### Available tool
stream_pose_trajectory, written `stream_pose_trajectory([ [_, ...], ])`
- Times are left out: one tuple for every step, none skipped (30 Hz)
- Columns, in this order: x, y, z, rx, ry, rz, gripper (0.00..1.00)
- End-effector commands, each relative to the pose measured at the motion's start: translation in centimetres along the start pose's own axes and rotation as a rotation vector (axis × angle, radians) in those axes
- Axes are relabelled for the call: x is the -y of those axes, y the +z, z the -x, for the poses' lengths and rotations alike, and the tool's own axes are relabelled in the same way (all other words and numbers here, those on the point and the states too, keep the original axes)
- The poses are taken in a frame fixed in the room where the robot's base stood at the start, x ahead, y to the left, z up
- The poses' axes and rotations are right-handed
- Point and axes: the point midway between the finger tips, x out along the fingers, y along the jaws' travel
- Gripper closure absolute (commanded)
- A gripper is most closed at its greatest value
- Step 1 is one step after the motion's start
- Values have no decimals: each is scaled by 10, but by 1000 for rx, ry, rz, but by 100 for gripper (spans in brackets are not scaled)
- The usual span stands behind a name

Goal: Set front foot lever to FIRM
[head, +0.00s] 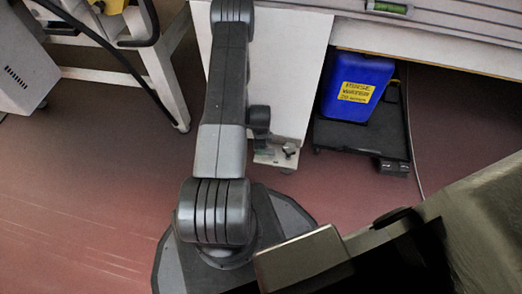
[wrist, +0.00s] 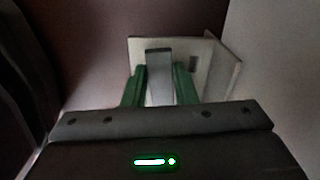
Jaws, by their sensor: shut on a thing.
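In the wrist view, my gripper (wrist: 160,71) has its two green fingers on either side of a grey upright lever (wrist: 159,82) and is shut on it. Behind the lever is a pale foot plate (wrist: 201,83) with a small dark slot on its right part. Any FIRM marking is not readable. In the head view, the foot plate (head: 272,158) shows at the bottom of a white leg (head: 287,85), with a small metal knob (head: 290,149) on it. My arm hides most of the gripper and the lever there.
A blue container (head: 355,85) with a yellow label stands on a black wheeled base (head: 362,139) right of the leg. A white bench frame (head: 165,75) and a grey box unit (head: 22,65) are at the left. The reddish floor (head: 75,200) at lower left is clear.

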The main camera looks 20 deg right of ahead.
Motion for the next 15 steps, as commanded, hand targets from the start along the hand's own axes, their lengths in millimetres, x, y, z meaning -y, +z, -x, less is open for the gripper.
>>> stream_pose_trajectory([
  [2,0,-1,0,-3,-22,97],
  [3,0,-1,0,-3,-36,97],
  [4,0,-1,0,-3,-52,97],
  [4,0,0,0,-3,-62,97],
  [4,0,0,0,-3,-73,97],
  [5,-1,0,0,-3,-83,97],
  [5,-1,0,0,-3,-91,97],
  [5,-1,0,0,-3,-97,97],
  [6,-1,0,0,-2,-105,97],
  [6,-1,0,0,-2,-109,97],
  [6,-1,0,0,-2,-112,97],
  [6,-1,0,0,-2,-116,98],
  [6,-1,0,0,-2,-118,98],
  [6,-1,1,0,-2,-119,98],
  [6,-1,1,0,-2,-121,98],
])
